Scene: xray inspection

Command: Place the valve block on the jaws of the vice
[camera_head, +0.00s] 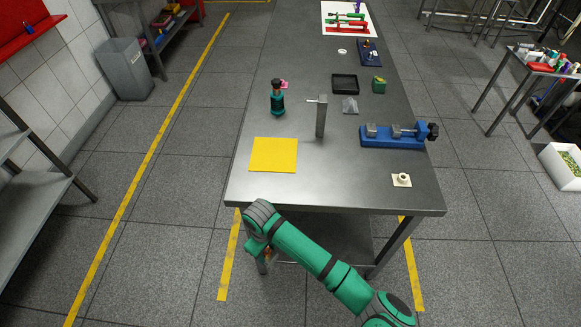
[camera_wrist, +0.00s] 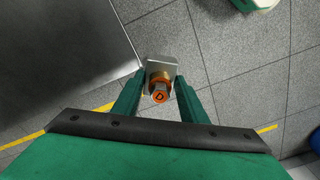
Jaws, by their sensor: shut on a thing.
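My gripper (camera_wrist: 158,92) is shut on the valve block (camera_wrist: 161,66), a grey metal block with an orange and brass fitting, held between its two green fingers in the wrist view. The block hangs beside the table edge, over the floor. Nothing sits on the jaws.
On the table (camera_head: 335,190) stand an upright metal post (camera_head: 321,117), a yellow mat (camera_head: 273,155), a green and black tool (camera_head: 277,100), a black tray (camera_head: 345,84), a green box (camera_head: 379,85) and a white pad (camera_head: 401,180) with a round part. The near middle is clear.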

